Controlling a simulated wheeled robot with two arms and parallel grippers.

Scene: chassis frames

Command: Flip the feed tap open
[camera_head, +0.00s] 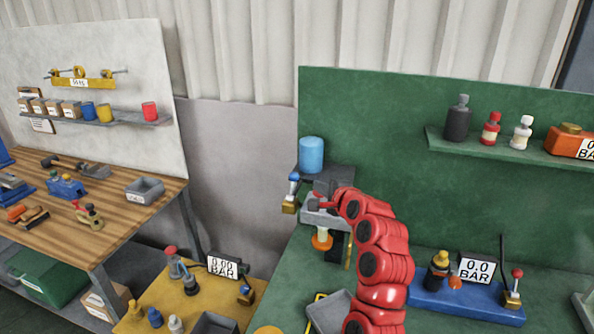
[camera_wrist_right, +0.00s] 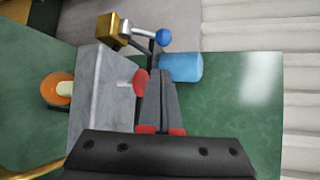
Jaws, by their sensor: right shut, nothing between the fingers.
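A small brass tap (camera_head: 290,207) with a silver lever and a blue ball knob (camera_head: 294,177) stands at the left of a grey machine on the green bench. I take it for the feed tap. In the right wrist view its brass body (camera_wrist_right: 111,31) is at the top, with the lever reaching right to the blue knob (camera_wrist_right: 163,38). My right gripper (camera_wrist_right: 159,74) is shut and empty. In the head view the red arm partly hides the machine. My left gripper is not in view.
A blue cylinder (camera_head: 311,154) stands behind the tap, near my fingertips in the wrist view (camera_wrist_right: 182,68). An orange ring (camera_head: 322,241) sits below the grey block (camera_wrist_right: 100,85). Other gauge stations stand on the yellow board (camera_head: 205,290) and blue base (camera_head: 455,305).

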